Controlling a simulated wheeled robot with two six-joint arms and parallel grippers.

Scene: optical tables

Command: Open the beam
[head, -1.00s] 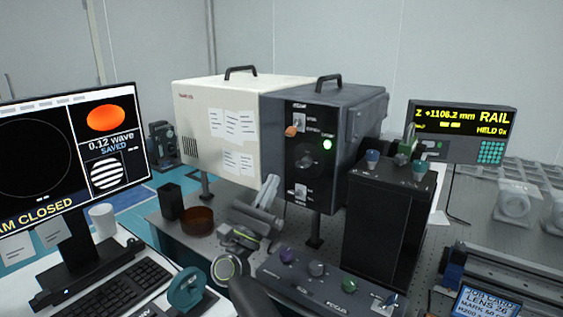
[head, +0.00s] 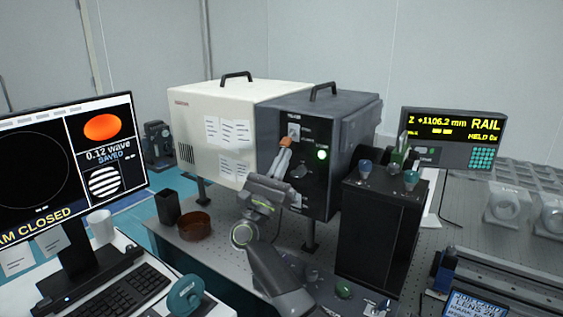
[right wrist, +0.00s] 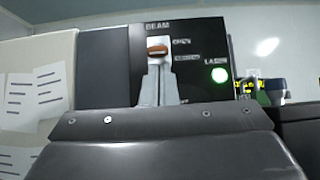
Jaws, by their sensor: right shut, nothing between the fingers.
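The dark front panel (head: 314,185) of the laser box carries a switch marked BEAM with an orange lever tip (head: 286,142). In the right wrist view the orange tip (right wrist: 157,50) sits in front of a pale plate, beside two labels, the upper reading OPEN. My right gripper (head: 283,153) is shut and empty, its fingertips just below the orange tip. Whether they touch it I cannot tell. The right wrist view shows the closed fingers (right wrist: 158,80) under the tip. The monitor (head: 75,165) reads "AM CLOSED", its left part cut off. My left gripper is out of view.
A green LASER lamp (head: 322,155) glows right of the switch. A black box with knobs (head: 378,230) stands close on the right. A brown dish (head: 194,227) and black cup (head: 167,206) stand to the left. A rail readout (head: 453,138) is behind right.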

